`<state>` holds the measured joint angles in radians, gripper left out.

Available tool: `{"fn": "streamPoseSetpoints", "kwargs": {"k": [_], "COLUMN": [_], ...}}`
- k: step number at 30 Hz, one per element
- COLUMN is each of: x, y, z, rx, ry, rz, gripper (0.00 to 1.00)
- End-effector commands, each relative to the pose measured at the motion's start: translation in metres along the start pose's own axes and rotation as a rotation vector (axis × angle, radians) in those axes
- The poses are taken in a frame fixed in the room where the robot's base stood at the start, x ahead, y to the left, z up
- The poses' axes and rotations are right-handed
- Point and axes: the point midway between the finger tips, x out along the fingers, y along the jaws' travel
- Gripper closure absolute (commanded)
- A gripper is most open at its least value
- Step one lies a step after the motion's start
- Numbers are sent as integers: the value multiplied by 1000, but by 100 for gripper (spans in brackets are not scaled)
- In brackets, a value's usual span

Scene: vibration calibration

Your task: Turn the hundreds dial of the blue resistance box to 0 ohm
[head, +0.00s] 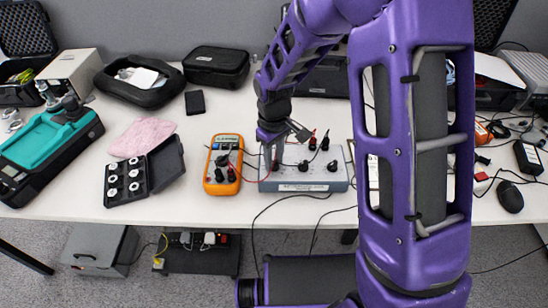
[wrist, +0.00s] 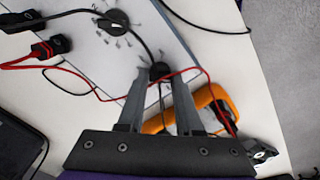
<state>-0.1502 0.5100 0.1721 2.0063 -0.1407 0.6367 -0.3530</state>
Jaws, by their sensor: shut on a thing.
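The resistance box (head: 320,184) stands near the table's front edge, with a pale top panel, a bluish front and a label. Its top carries several black dials; one (head: 303,165) is in the middle and another (head: 332,166) to the right. My gripper (head: 275,166) points down at the left end of the panel. In the wrist view my gripper (wrist: 159,82) is shut on a black dial knob (wrist: 159,70) at the fingertips. A neighbouring dial (wrist: 116,21) stands free. The scale marks are too small to read, and the fingers partly hide the held knob.
An orange multimeter (head: 222,165) lies close to the left of the box. Red and black leads with plugs (wrist: 52,46) run over the panel and past the fingers. A tray of weights (head: 143,172) lies further left. Table between box and back cases is mostly clear.

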Motion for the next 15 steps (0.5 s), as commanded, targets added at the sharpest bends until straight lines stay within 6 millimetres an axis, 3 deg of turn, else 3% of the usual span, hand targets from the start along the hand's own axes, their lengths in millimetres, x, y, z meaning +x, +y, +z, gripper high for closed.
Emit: {"fn": "streamPoseSetpoints", "kwargs": {"k": [4, 5, 9, 10, 15], "x": [-1, -1, 0, 0, 0], "y": [0, 0, 0, 0, 0], "z": [-1, -1, -1, 0, 0], "rx": [-1, -1, 0, 0, 1], "ry": [2, 2, 1, 1, 1], "rz": [2, 2, 1, 1, 1], "gripper": [100, 64, 39, 35, 35]}}
